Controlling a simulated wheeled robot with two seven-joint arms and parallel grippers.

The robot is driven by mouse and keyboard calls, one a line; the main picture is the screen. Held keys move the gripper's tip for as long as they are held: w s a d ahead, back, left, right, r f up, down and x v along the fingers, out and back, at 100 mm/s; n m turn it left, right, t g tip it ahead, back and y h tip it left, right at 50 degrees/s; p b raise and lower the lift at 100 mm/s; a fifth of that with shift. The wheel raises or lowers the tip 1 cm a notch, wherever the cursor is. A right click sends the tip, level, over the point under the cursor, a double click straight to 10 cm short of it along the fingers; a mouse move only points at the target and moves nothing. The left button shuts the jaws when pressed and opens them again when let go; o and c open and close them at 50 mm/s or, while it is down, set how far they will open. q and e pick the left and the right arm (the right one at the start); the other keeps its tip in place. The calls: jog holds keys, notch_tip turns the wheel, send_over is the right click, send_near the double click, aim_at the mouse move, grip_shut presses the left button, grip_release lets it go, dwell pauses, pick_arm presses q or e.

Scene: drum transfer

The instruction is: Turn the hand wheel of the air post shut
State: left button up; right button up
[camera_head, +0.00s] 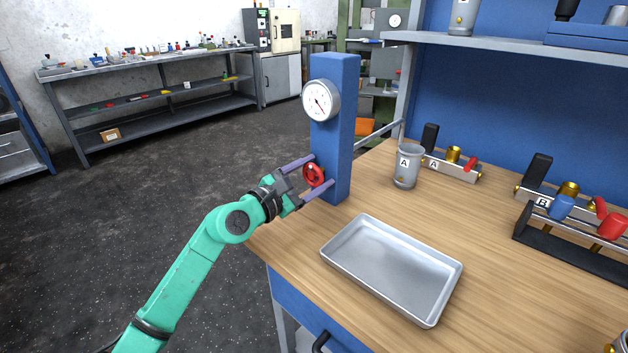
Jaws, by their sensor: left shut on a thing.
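The blue air post (341,138) stands upright at the left edge of the wooden workbench, with a round white gauge (320,100) near its top. The red hand wheel (314,175) is on the post's lower front face. My left gripper (323,173) reaches in from the left, its two purple fingers on either side of the wheel, one above and one below. It is shut on the hand wheel. The fingers cover parts of the wheel's rim. My right gripper is not in view.
An empty metal tray (340,256) lies on the bench (480,226) just right of the post. A grey cup marked A (407,168) and valve blocks (455,166) stand farther back. A rack (575,248) with blue and red parts is at right. Open floor lies left.

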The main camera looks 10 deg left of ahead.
aim_at(312, 178)
pick_arm(q)
jog(key=shift+f+m, duration=0.15)
jog(key=shift+m, duration=0.25)
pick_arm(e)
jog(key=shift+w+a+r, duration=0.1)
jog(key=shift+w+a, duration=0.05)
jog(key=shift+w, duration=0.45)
pick_arm(q)
jog(key=o, duration=1.3)
jog(key=shift+s, duration=0.1)
jog(key=v, duration=0.6)
jog(key=shift+f+b, duration=0.1)
jog(key=shift+b, duration=0.3)
jog(key=b+v, duration=0.2)
jog(key=v, duration=0.5)
jog(key=shift+s+a, duration=0.25)
jog(key=shift+a, duration=0.05)
jog(key=shift+s+a+r, duration=0.15)
jog(key=shift+s+r, duration=0.05)
jog(key=shift+s, duration=0.15)
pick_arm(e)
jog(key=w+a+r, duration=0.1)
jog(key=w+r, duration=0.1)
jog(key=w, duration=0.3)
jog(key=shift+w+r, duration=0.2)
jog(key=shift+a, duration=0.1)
